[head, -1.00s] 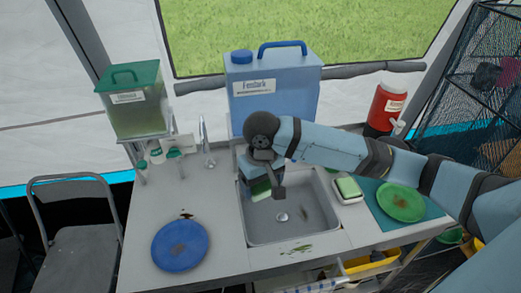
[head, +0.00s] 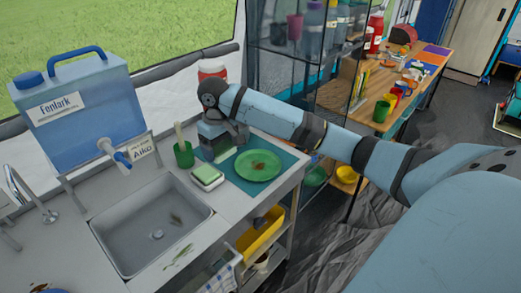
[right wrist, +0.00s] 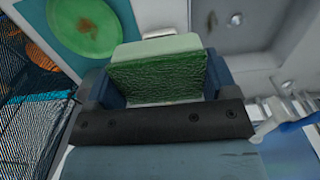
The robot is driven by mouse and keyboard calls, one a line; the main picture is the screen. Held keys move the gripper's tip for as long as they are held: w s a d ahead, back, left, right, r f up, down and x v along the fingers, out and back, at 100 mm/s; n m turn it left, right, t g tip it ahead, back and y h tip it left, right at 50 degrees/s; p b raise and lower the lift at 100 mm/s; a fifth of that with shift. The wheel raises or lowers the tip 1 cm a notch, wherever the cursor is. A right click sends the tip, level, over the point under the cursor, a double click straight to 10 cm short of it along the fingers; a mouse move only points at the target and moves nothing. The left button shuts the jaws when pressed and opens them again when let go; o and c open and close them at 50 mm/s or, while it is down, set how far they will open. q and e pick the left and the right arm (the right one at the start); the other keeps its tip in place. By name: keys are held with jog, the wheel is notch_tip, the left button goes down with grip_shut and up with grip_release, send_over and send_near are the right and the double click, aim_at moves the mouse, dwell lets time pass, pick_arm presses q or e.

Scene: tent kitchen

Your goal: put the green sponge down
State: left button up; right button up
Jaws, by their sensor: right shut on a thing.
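My right gripper (head: 217,152) is shut on the green sponge (head: 222,149), which hangs between its fingers above the back of the counter, near the teal mat (head: 282,160). In the right wrist view the sponge (right wrist: 155,76) shows a dark green rough face between the two fingers. A pale green surface lies beyond it; I cannot tell if it is part of the held sponge. My left gripper is not in view.
A green plate (head: 258,166) with a brown stain lies on the mat, right of the gripper. A green cup (head: 184,156) stands left of it, and a red container (head: 212,68) behind. The sink (head: 123,246) is at the left. Bare counter (head: 226,207) shows in front of the dish.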

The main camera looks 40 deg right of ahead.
jog(key=shift+s+d+f, duration=0.25)
jog(key=shift+d+f, duration=0.2)
jog(key=shift+d, duration=0.35)
send_over(232, 199)
notch_tip(232, 199, down, 14)
jog(key=shift+r, duration=0.1)
jog(key=shift+f+b, duration=0.3)
jog(key=shift+f, duration=2.45)
jog(key=o, duration=0.8)
jog(key=shift+f, duration=0.1)
jog(key=shift+c, duration=0.2)
notch_tip(232, 199, up, 12)
jog(key=shift+r, duration=0.2)
